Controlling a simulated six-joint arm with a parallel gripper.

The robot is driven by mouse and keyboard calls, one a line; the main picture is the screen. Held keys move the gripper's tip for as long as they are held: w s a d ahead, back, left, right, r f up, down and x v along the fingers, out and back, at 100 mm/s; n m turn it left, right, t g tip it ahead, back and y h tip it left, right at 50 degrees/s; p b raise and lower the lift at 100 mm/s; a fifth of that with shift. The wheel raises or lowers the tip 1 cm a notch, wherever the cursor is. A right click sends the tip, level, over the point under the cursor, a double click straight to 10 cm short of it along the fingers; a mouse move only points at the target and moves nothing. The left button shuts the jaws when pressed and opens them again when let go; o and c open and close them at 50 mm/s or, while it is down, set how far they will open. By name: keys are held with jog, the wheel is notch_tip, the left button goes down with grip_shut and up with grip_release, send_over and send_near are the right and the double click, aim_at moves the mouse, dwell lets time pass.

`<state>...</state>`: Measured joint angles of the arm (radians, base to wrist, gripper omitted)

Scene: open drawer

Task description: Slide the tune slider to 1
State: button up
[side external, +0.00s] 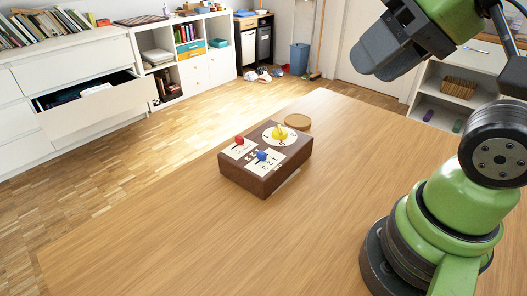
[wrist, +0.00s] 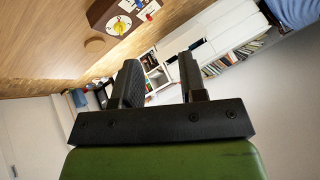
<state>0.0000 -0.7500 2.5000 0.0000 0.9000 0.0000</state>
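A dark brown box (side external: 264,186) sits on the wooden table with white panels on its top. A red slider knob (side external: 239,140) stands at the far end of the left numbered panel. A blue slider knob (side external: 261,155) stands on the front numbered panel. A yellow dial knob (side external: 280,132) sits on a round white face behind them. Labels are too small to tell which slider is tune. The box (wrist: 99,12) is partly cut off in the wrist view. My gripper (side external: 368,66) is high above the table, right of the box. Its fingers (wrist: 160,76) are apart and empty.
A round wooden coaster (side external: 297,122) lies just behind the box. The table (side external: 170,240) is otherwise clear around it. Beyond the table are a white dresser (side external: 75,75) with an open drawer, shelves (side external: 193,70) and a blue bin (side external: 300,58).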

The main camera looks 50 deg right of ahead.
dwell(0.4)
jog(key=n+g+h, duration=0.2)
jog(key=n+g, duration=0.3)
jog(key=g, duration=0.2)
send_over(262, 153)
notch_tip(262, 153, down, 14)
jog(key=shift+f, duration=0.7)
notch_tip(262, 153, down, 9)
jog(key=shift+f, duration=0.1)
grip_shut()
